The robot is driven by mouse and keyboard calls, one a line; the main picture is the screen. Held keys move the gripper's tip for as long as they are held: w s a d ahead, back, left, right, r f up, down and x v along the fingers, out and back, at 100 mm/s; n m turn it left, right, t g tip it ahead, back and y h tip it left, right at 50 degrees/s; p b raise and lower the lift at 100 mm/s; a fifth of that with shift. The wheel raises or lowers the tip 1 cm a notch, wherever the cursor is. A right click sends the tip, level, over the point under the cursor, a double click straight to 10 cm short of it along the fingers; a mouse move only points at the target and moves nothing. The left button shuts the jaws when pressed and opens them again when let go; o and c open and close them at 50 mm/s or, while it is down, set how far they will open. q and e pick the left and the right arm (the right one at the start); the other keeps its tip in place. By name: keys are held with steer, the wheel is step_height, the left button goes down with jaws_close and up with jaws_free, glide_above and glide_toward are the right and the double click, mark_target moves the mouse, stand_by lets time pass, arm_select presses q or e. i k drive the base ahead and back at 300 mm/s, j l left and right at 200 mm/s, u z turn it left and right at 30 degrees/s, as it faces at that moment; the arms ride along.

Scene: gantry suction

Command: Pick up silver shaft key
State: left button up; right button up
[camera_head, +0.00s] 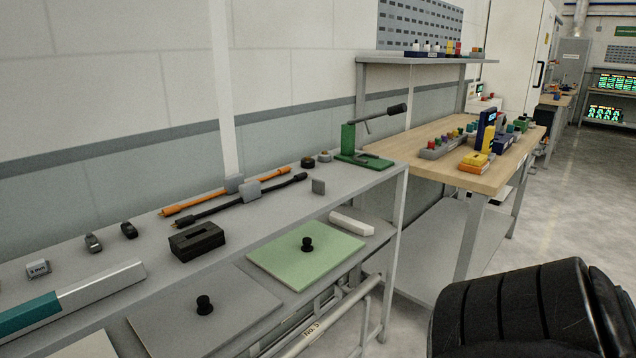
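I cannot tell for sure which piece is the silver shaft key. A small silver-grey block with dark lettering (38,269) sits at the bench's left. A long bar, silver with a teal end (100,285), lies in front of it at lower left. Neither of my grippers shows in this view, so nothing is seen held.
The bench also bears a black slotted block (197,241), a green plate with a black knob (307,262), a grey plate with a knob (203,322), a white bar (351,223), orange and black cable tools and a green lever press (362,155). A wooden table (430,180) stands beyond.

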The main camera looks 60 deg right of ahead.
mark_target(318, 186)
steer(key=l, duration=0.65)
steer(key=k+l+u, duration=0.1)
steer(key=l, duration=1.15)
steer(key=k+u, duration=0.05)
